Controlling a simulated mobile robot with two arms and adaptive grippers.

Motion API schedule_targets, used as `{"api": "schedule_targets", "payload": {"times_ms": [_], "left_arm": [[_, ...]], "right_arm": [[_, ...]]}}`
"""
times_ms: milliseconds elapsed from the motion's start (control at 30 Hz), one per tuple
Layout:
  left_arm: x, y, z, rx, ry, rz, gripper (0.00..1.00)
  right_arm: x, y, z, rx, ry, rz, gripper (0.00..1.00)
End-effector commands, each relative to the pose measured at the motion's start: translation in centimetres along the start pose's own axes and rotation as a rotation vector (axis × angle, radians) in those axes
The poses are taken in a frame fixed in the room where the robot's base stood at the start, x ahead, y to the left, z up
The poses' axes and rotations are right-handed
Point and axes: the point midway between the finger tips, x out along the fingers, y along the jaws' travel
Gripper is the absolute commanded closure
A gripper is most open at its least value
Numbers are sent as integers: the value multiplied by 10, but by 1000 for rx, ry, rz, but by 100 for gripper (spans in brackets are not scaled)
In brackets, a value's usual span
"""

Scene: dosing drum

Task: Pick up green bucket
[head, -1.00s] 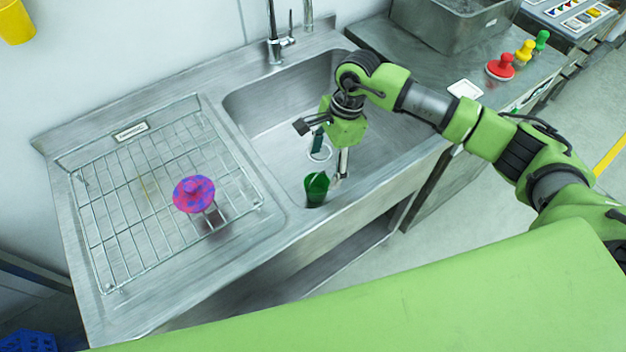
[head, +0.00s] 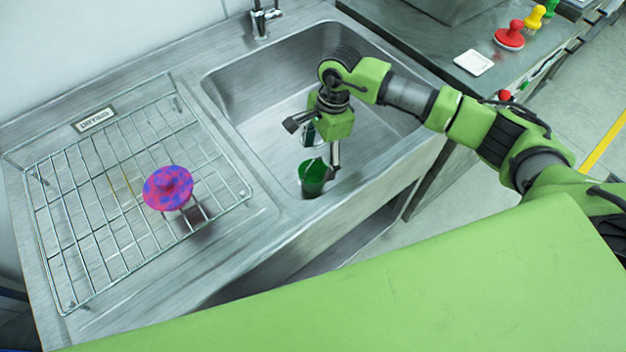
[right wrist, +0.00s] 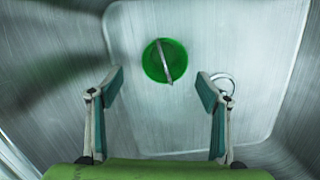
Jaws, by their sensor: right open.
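The green bucket (head: 312,181) stands upright in the sink basin, near its front wall. In the right wrist view the bucket (right wrist: 155,62) shows from above, with its thin handle (right wrist: 164,62) crossing its mouth. My right gripper (head: 322,160) is over the basin at the bucket, and its finger overlaps the bucket's edge in the head view. In the right wrist view the right gripper (right wrist: 163,92) is open, its two fingers wide apart, with the bucket ahead between their lines and nothing held. My left gripper is not in view.
The sink basin (head: 250,95) has steep walls around the bucket. A drying rack (head: 85,200) with a pink and purple object (head: 168,188) lies to the left. A red stamp-like object (head: 509,36) and a white square dish (head: 474,63) are on the right counter. A drain ring (right wrist: 223,83) is beside the bucket.

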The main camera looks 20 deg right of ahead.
Motion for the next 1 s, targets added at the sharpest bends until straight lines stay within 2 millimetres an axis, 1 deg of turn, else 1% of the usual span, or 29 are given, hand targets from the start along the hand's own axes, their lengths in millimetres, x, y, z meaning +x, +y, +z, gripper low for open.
{"api": "schedule_targets", "payload": {"times_ms": [33, 100, 367, 600, 700, 900, 933, 967, 1000], "left_arm": [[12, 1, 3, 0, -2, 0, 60], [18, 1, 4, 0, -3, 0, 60], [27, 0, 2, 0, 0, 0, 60], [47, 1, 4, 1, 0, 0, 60], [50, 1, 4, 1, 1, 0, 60], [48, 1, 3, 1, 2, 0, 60], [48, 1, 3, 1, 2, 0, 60], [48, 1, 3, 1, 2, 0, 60], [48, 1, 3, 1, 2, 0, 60]], "right_arm": [[18, 1, -1, 1, -1, 3, 30], [31, 0, 0, 1, -1, 2, 30], [49, -2, 0, 2, -1, 1, 30], [86, -6, -1, 1, -1, 1, 30], [92, -6, -1, 1, -1, 0, 30], [91, -7, 0, 1, 0, -1, 30], [91, -7, 0, 1, 0, -1, 35], [91, -7, 0, 1, 0, -1, 43], [91, -6, 0, 1, 0, -1, 53]]}}
